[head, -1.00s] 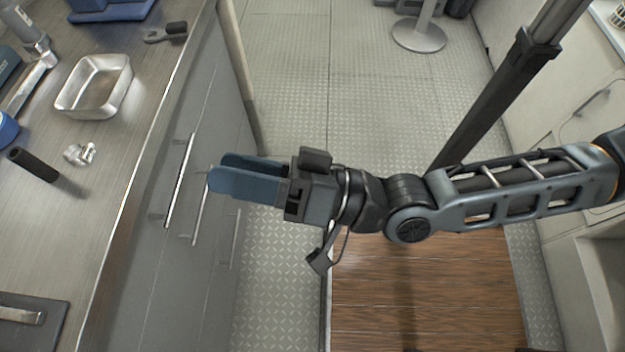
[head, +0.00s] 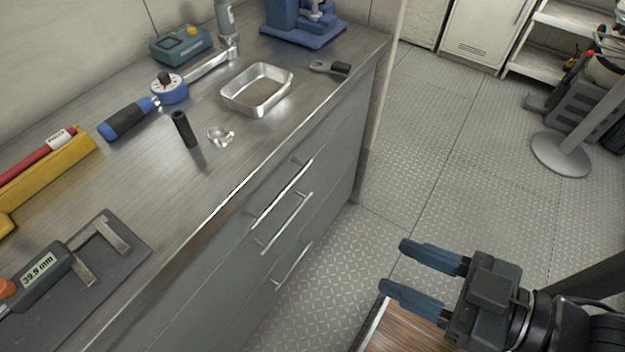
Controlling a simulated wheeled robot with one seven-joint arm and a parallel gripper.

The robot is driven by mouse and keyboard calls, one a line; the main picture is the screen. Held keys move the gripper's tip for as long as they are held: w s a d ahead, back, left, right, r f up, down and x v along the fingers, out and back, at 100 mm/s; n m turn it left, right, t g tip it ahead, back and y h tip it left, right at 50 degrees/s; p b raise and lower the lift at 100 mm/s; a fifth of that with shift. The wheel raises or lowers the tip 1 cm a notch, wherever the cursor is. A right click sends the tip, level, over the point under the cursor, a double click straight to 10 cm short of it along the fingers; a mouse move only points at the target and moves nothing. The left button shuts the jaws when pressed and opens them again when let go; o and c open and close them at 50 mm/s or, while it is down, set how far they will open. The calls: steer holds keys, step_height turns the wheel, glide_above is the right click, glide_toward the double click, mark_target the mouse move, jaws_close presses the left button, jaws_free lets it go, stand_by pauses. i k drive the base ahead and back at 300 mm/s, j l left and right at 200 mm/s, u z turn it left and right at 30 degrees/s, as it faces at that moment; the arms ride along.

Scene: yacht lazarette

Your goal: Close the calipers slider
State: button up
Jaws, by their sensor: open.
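The calipers (head: 42,285) lie on a dark grey mat (head: 122,238) at the lower left of the steel bench. Their display reads 39.9 mm, and the two metal jaws stand apart with a clear gap between them. The far left end of the calipers is cut off by the picture edge. My gripper (head: 402,267) is at the lower right, over the floor in front of the bench drawers and well away from the calipers. Its two blue fingers are apart with nothing between them.
On the bench (head: 200,195) are a yellow holder with a red tool (head: 50,170), a torque tool (head: 130,118), a black cylinder (head: 184,130), a small clear fitting (head: 220,137), a metal tray (head: 235,100) and a blue vise (head: 300,25). Drawer handles (head: 285,195) jut from the bench front.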

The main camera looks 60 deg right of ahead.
mark_target(18, 293)
steer(key=k+j, duration=0.1)
steer(key=j, duration=0.35)
steer(key=k+j, duration=0.1)
steer(key=j, duration=0.35)
steer(key=k+j, duration=0.1)
steer(key=j, duration=0.35)
steer(key=k+j, duration=0.1)
steer(key=j, duration=0.35)
steer(key=k+j, duration=0.1)
steer(key=j, duration=0.35)
steer(key=k+j, duration=0.1)
steer(key=j, duration=0.3)
steer(key=k+j, duration=0.1)
steer(key=j, duration=0.35)
